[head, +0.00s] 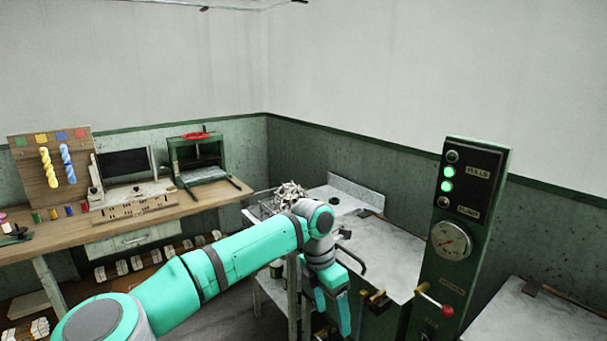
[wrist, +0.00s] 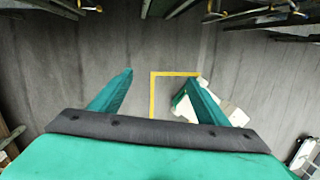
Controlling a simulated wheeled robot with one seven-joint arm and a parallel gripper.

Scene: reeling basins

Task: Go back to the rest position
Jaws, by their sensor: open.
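My gripper (head: 333,304) hangs at the end of my teal and grey arm, pointing down in front of the grey-topped basin bench. In the wrist view my gripper (wrist: 157,95) has its two teal fingers spread wide apart. Nothing is between the fingers. Below them is the grey floor (wrist: 120,45) with a yellow line (wrist: 153,90) painted on it.
A green control panel (head: 458,240) with a gauge, two lit green lamps and a red-knobbed lever (head: 446,310) stands right of my gripper. A wooden bench (head: 60,250) with a green press (head: 197,160) and yellow and blue skeins is at left. Grey worktops lie behind and at far right.

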